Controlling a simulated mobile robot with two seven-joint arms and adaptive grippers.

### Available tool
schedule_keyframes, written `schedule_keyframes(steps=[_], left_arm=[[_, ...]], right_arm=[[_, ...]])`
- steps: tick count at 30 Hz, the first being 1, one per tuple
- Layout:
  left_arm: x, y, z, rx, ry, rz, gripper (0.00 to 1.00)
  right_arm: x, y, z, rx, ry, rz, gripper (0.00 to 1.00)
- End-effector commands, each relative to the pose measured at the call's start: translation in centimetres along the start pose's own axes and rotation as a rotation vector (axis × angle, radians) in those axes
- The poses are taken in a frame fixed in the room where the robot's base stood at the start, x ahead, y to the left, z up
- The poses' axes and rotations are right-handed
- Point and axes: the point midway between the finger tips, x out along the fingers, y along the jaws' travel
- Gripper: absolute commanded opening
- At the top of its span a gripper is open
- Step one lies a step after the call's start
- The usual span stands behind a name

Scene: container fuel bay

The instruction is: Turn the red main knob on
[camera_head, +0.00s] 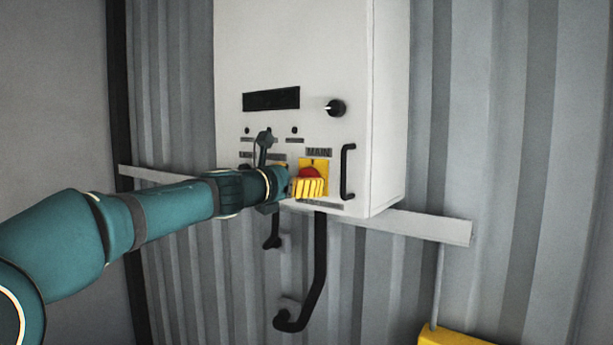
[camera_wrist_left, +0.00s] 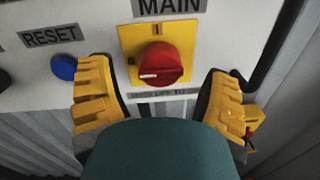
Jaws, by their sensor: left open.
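The red main knob (camera_wrist_left: 159,63) sits on a yellow square plate (camera_wrist_left: 126,42) under the MAIN label (camera_wrist_left: 168,5) in the left wrist view. Its white mark points to the left. In the head view the knob (camera_head: 310,172) is partly hidden behind my left gripper (camera_head: 308,187). My left gripper also shows in the left wrist view (camera_wrist_left: 162,95), open, with one yellow finger on each side below the knob. The knob lies between the fingers' lines and nothing is gripped. Whether a finger touches the panel I cannot tell. My right gripper is out of view.
The white cabinet (camera_head: 300,50) hangs on a corrugated wall. A blue RESET button (camera_wrist_left: 64,68) is close to the left finger. A black handle (camera_head: 347,172) stands out right of the knob. A black selector (camera_head: 337,107) is above. Black pipes (camera_head: 319,260) run below.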

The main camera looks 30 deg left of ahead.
Motion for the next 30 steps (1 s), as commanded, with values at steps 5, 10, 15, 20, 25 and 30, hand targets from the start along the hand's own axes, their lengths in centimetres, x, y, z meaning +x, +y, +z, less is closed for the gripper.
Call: schedule_keyframes(steps=[5, 10, 15, 20, 25, 30], left_arm=[[1.8, 0.0, 0.1, 0.001, 0.0, -0.001, 0.78], [2.3, 0.0, 0.0, 0.001, 0.0, -0.001, 0.78], [2.3, 0.0, 0.0, 0.001, 0.0, -0.001, 0.78], [2.3, 0.0, 0.0, 0.001, 0.0, 0.0, 0.4], [2.3, 0.0, 0.0, 0.001, 0.0, 0.0, 0.09], [2.3, 0.0, 0.0, 0.012, 0.0, 0.0, 0.09]], right_arm=[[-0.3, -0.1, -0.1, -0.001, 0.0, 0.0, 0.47], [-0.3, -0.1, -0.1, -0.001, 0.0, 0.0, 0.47], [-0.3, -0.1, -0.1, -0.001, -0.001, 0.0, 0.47], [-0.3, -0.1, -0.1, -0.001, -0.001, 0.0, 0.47], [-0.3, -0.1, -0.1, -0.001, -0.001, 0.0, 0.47], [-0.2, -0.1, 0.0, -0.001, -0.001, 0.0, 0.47]])
